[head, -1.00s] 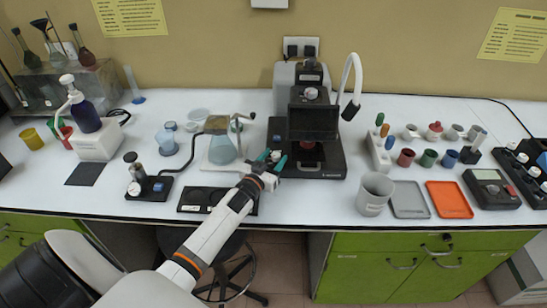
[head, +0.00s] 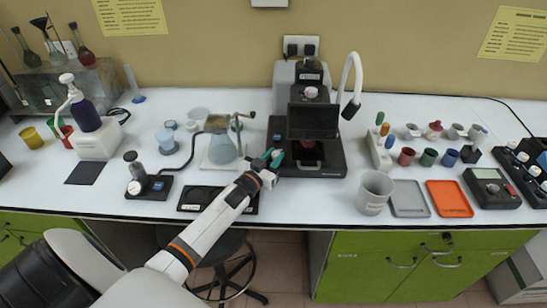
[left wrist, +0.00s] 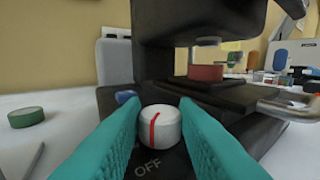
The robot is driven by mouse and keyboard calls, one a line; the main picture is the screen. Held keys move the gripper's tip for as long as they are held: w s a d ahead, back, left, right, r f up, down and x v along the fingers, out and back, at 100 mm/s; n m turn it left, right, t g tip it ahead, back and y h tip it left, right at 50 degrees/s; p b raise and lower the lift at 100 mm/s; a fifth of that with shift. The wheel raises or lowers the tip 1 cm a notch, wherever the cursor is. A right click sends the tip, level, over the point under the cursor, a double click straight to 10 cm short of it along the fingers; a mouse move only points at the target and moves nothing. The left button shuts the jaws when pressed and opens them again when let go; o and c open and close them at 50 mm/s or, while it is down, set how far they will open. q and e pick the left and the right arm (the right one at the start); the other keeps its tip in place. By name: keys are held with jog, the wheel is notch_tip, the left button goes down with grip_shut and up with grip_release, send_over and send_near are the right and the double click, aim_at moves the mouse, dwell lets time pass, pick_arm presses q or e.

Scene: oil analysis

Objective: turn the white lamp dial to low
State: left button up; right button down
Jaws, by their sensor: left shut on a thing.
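The white dial (left wrist: 160,127) with a red line shows in the left wrist view, on the dark base of the black device (left wrist: 172,68). Its red line runs nearly upright in that picture, and the word OFF is printed on the base below it. My left gripper (left wrist: 160,130) has its teal fingers on either side of the dial, shut on it. In the head view my left gripper (head: 272,158) is at the left front of the black device (head: 313,120), and the dial is too small or covered to make out. My right gripper is not in view.
A flask stand (head: 222,148) is just left of my gripper, with a black plate (head: 190,207) in front. A grey beaker (head: 374,193) and an orange tray (head: 448,199) stand right. A red disc (left wrist: 206,73) sits on the device. A green cap (left wrist: 26,117) is left of the dial.

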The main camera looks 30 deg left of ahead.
pick_arm(q)
jog(key=shift+a+m+h, duration=0.2)
jog(key=shift+m+h, duration=0.4)
jog(key=shift+h, duration=0.4)
jog(key=shift+a+f+m+h+b, duration=0.15)
jog(key=shift+m+h+b, duration=0.7)
jog(key=shift+h, duration=0.35)
jog(key=m+g+h+b, duration=0.1)
jog(key=h+b, duration=0.1)
jog(key=m+g+h+b, duration=0.1)
jog(key=m+h+b, duration=0.1)
jog(key=m+g+h+b, duration=0.1)
jog(key=h+b, duration=0.1)
jog(key=shift+w+a+f+m+h, duration=0.1)
jog(key=shift+w+a+m+h, duration=0.1)
jog(key=shift+a+m+h, duration=0.1)
jog(key=shift+r+m+g+h+b, duration=0.25)
jog(key=shift+m+g+h+b, duration=0.75)
jog(key=shift+b, duration=0.45)
jog(key=o, duration=1)
